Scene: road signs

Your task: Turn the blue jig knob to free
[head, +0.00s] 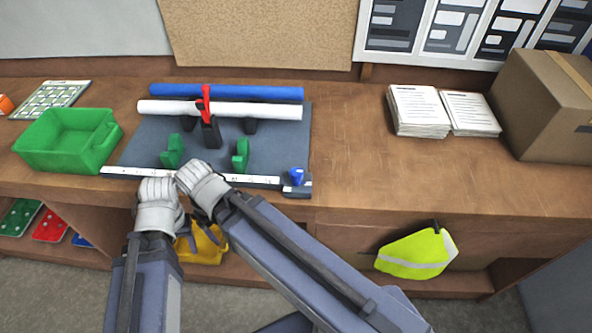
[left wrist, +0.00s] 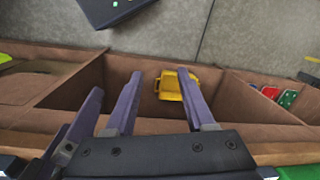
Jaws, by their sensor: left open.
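The blue jig knob (head: 297,176) sits on a small dark block at the right end of a white ruler strip (head: 235,179) along the front of the grey jig board (head: 140,150). It is visible and nothing touches it. My left gripper (head: 156,186) is at the front edge of the bench, left of the knob, open and empty. My right gripper (head: 189,174) is beside it, close to the ruler strip and also left of the knob; its jaws are too small to read. In the left wrist view, purple fingers point towards the shelf below, with nothing between them.
On the board are green brackets (head: 241,155), a red clamp (head: 206,104), a white tube (head: 265,110) and a blue tube (head: 230,93). A green bin (head: 66,160) stands left. Paper stacks (head: 417,110) and a carton (head: 545,105) stand right. Bench right of the knob is clear.

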